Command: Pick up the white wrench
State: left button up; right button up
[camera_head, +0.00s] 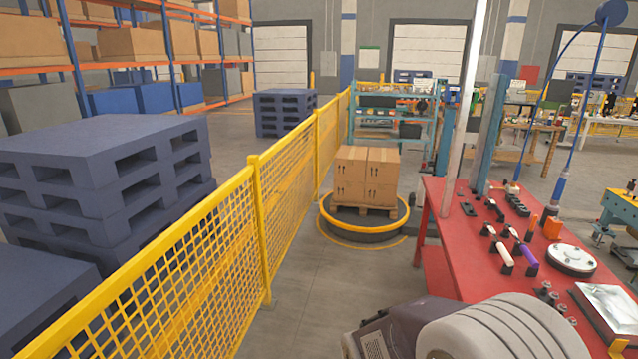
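No clear white wrench shows in the head view. Several small tools lie on the red workbench (450,240) at the right. One has a pale, whitish handle (505,258), but it is too small to tell whether it is a wrench. A purple-handled tool (528,259) lies just right of it. Neither of my grippers is in view.
A large ribbed, pale grey object (500,330) fills the bottom right, hiding part of the bench. A yellow mesh fence (205,270) runs along the left, beside blue pallets (110,150). Boxes (366,172) stand on a round yellow-rimmed platform. Floor between is clear.

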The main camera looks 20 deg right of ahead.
aim_at(486, 226)
jog(key=i+l+z, duration=0.2)
jog(key=i+z, duration=0.45)
jog(key=i, duration=0.3)
jog(key=i+z, duration=0.7)
jog(key=i, duration=0.2)
jog(key=i+z, duration=0.3)
jog(key=i, duration=0.3)
jog(key=i+j+z, duration=0.35)
jog(key=i, duration=0.2)
jog(key=i+l+z, duration=0.35)
jog(key=k+j, duration=0.05)
jog(key=j, duration=0.05)
